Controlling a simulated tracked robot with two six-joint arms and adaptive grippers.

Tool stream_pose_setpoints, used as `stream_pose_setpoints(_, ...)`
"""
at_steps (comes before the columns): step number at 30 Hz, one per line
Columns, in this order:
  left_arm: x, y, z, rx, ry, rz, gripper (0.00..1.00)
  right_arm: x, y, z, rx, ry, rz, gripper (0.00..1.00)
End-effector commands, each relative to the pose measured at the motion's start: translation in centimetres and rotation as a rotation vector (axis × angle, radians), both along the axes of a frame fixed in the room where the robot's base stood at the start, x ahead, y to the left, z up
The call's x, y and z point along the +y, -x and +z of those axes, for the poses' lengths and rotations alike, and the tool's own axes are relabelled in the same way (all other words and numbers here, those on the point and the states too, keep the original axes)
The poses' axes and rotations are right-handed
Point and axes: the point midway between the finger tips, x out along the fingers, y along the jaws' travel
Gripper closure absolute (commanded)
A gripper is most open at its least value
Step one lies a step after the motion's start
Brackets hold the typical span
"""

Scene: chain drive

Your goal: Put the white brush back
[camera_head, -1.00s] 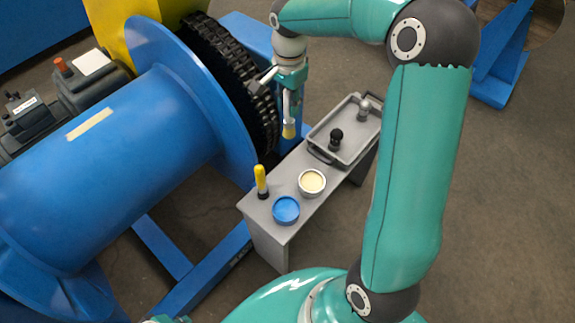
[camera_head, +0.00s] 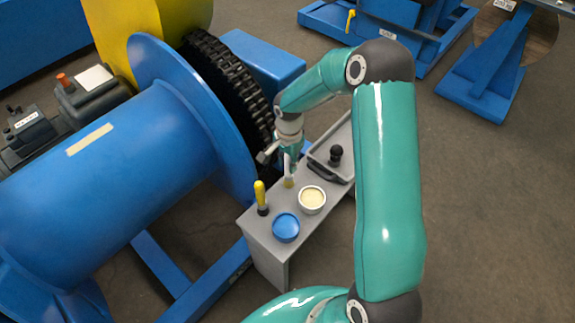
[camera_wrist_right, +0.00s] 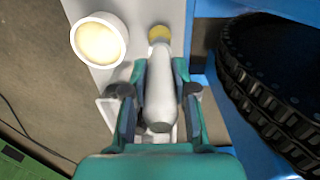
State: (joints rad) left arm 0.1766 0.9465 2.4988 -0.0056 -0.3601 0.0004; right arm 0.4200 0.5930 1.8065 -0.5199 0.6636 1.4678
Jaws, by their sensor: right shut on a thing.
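The white brush (camera_head: 288,172) is upright, bristles down, in my right gripper (camera_head: 290,160), which is shut on its handle. In the head view it hangs beside the cream-filled tin, over the grey bench. In the right wrist view the white handle (camera_wrist_right: 158,95) lies between the fingers of my right gripper (camera_wrist_right: 155,92), with the yellowish bristle end (camera_wrist_right: 158,34) beyond. I cannot tell whether the bristles touch the bench. My left gripper is not in view.
On the grey bench (camera_head: 268,263) stand the open tin (camera_head: 312,199), a blue lid (camera_head: 286,228), a yellow-handled tool (camera_head: 260,198) and a grey tray (camera_head: 318,157) holding a black-knobbed item (camera_head: 336,156). The black chain (camera_head: 245,90) and blue drum (camera_head: 120,185) are close left.

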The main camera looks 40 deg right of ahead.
Motion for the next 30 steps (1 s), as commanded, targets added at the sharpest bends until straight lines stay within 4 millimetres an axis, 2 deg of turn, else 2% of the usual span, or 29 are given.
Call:
stream_pose_setpoints(1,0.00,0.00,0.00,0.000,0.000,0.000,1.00,0.04,0.04,-0.83,0.002,-0.001,0.001,1.00)
stream_pose_setpoints(4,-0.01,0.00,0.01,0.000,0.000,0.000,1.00,0.04,0.00,-1.59,0.000,-0.001,0.000,1.00)
stream_pose_setpoints(13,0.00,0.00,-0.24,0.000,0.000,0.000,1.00,0.05,-0.06,-1.80,-0.001,0.000,0.001,1.00)
stream_pose_setpoints(14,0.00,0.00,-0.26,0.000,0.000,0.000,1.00,0.06,-0.06,-1.80,-0.001,0.000,0.001,0.72)
stream_pose_setpoints(18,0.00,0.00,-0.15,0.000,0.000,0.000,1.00,0.07,-0.07,-1.69,-0.001,0.000,0.001,0.48)
stream_pose_setpoints(30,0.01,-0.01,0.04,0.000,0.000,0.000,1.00,0.07,-0.12,-1.32,-0.002,0.001,0.002,0.48)
